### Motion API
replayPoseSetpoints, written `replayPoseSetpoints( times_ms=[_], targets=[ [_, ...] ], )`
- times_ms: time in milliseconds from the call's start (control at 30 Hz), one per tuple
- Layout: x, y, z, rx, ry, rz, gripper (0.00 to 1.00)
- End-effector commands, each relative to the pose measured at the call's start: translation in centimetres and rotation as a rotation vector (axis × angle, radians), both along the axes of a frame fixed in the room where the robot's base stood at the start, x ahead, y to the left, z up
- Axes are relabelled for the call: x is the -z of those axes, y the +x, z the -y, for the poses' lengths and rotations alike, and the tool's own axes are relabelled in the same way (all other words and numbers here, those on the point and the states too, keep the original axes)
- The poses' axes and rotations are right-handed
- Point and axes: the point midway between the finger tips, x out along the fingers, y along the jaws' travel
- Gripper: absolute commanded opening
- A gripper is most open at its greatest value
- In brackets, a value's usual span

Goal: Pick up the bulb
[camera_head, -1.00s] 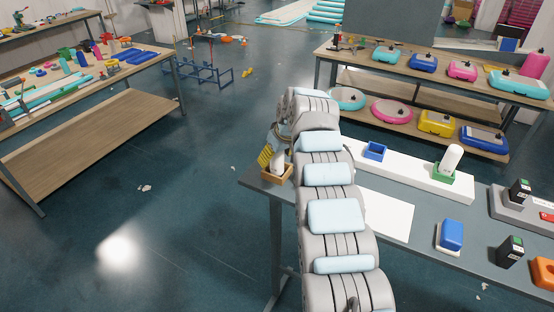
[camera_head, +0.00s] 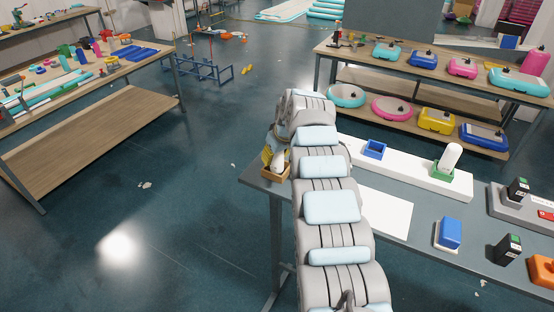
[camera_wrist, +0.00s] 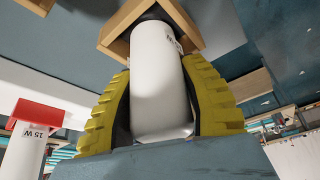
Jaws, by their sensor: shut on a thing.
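The bulb is a white cylinder (camera_wrist: 158,85) between my gripper's yellow ribbed fingers in the wrist view. My gripper (camera_wrist: 160,70) is shut on it, one finger on each side. The bulb's far end is at or inside a square wooden holder (camera_wrist: 117,36); I cannot tell whether it is seated. In the head view the bulb (camera_head: 280,161) shows just above the wooden holder (camera_head: 278,175) at the table's left corner. My gripper (camera_head: 268,155) is beside it there, partly hidden by my arm.
A second bulb marked 15 W (camera_wrist: 22,150) with a red holder (camera_wrist: 37,113) stands close by in the wrist view. On the table (camera_head: 420,243) are an empty blue holder (camera_head: 375,149) and a white bulb (camera_head: 451,157) in a green holder.

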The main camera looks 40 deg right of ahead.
Motion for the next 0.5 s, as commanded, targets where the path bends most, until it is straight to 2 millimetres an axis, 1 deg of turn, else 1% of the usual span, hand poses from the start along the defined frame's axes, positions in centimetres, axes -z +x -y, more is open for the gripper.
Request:
replayPoseSetpoints(
  times_ms=[267, 367, 500],
  targets=[
    [0.0, 0.0, 0.0, 0.000, 0.000, -0.001, 0.07],
    [-0.4, 0.0, 0.0, 0.000, 0.000, 0.000, 0.07],
    [-1.5, 0.1, 0.0, 0.000, -0.001, 0.003, 0.07]
  ],
)
